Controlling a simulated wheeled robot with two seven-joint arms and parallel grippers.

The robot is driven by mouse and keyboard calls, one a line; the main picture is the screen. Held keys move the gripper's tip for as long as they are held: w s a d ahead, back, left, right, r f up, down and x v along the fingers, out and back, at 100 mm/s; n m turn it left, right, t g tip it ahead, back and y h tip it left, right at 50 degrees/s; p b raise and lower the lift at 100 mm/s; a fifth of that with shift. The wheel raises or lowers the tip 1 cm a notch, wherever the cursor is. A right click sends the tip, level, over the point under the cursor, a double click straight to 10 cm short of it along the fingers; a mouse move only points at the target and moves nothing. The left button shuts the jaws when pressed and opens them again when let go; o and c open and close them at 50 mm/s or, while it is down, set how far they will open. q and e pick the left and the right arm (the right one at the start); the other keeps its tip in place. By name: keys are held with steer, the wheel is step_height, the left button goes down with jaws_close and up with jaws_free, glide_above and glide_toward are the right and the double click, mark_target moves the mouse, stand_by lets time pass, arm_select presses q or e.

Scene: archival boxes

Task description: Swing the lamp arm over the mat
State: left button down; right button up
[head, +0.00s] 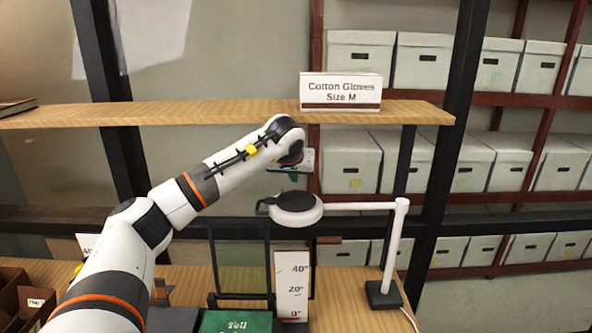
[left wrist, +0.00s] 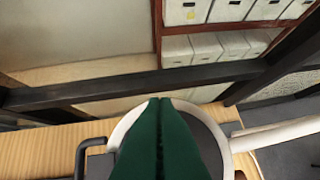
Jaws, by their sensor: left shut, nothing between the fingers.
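The lamp has a white round head (head: 296,218) with a dark top and a small black handle (head: 264,204) on its left side. Its white arm (head: 358,206) runs right to a white post (head: 392,250) on a black base (head: 384,294). The lamp head also shows in the left wrist view (left wrist: 126,127), partly hidden by my fingers. My left gripper (head: 290,174) is shut and empty, just above the lamp head; its green fingers (left wrist: 160,104) are together in the wrist view. I cannot make out the mat with certainty. My right gripper is not in view.
A wooden shelf (head: 215,112) crosses above the lamp and bears a "Cotton Gloves Size M" box (head: 340,91). Below stand a dark-framed panel (head: 240,265), a white scale card (head: 292,288) and a green labelled object (head: 240,321). Brown boxes (head: 22,300) are at lower left.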

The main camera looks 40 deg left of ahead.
arm_select(q)
steer(key=p+x, duration=0.1)
steer(key=x, duration=0.5)
steer(key=shift+w+p, duration=0.2)
steer(key=shift+p, duration=0.1)
steer(key=shift+w+a+f, duration=0.15)
steer(key=shift+f, duration=0.2)
